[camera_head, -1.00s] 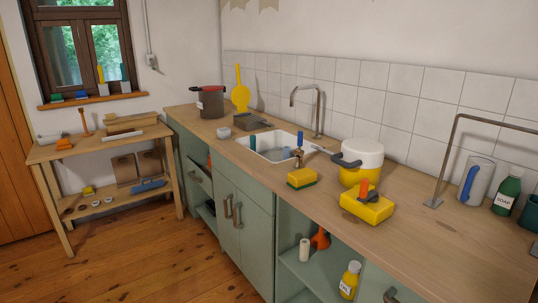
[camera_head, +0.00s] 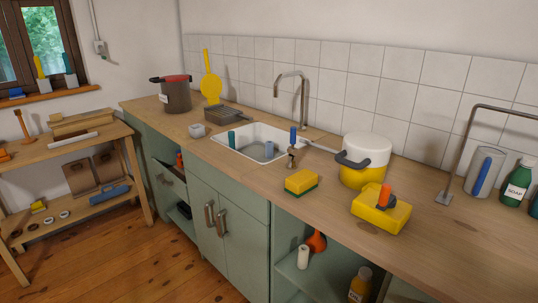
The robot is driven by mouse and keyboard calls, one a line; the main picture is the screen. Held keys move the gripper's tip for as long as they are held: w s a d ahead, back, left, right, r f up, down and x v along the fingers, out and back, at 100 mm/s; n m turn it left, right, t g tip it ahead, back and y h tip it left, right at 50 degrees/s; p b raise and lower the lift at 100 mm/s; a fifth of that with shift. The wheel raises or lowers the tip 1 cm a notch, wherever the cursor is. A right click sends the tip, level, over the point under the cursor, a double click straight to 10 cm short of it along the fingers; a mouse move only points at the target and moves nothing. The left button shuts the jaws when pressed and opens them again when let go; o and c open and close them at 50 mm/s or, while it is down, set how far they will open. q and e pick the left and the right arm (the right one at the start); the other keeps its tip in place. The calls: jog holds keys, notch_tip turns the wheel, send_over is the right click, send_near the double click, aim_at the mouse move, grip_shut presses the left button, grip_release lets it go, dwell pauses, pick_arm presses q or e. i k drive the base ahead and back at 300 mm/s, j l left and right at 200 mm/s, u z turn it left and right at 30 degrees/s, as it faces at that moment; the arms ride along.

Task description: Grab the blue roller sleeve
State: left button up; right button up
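I cannot tell for sure which thing is the blue roller sleeve. A teal cylinder (camera_head: 231,139) and a grey-blue cylinder (camera_head: 269,150) stand in the white sink (camera_head: 246,152). A long blue object (camera_head: 110,193) lies on the lower shelf of the wooden bench at left. A grey cylindrical vessel (camera_head: 488,160) at the right of the counter has a blue bar on its side. Neither of my grippers is in view.
The wooden counter (camera_head: 330,206) carries a yellow-and-white pot (camera_head: 366,150), a yellow block with an orange-and-grey piece (camera_head: 381,213), a sponge (camera_head: 301,181), a dark pot (camera_head: 176,97) and a soap bottle (camera_head: 516,182). Green cabinets (camera_head: 231,225) stand below. Wooden floor (camera_head: 130,255) is clear in front.

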aim_at(269, 145)
jog(key=i+j, duration=0.15)
jog(key=j, duration=0.2)
jog(key=i+j, duration=0.1)
jog(key=j, duration=0.3)
jog(key=i+j, duration=0.15)
jog(key=j, duration=0.2)
jog(key=i+j+u, duration=0.1)
jog(key=j, duration=0.25)
jog(key=i+j, duration=0.2)
jog(key=j, duration=0.2)
jog(key=i+j, duration=0.15)
jog(key=j, duration=0.2)
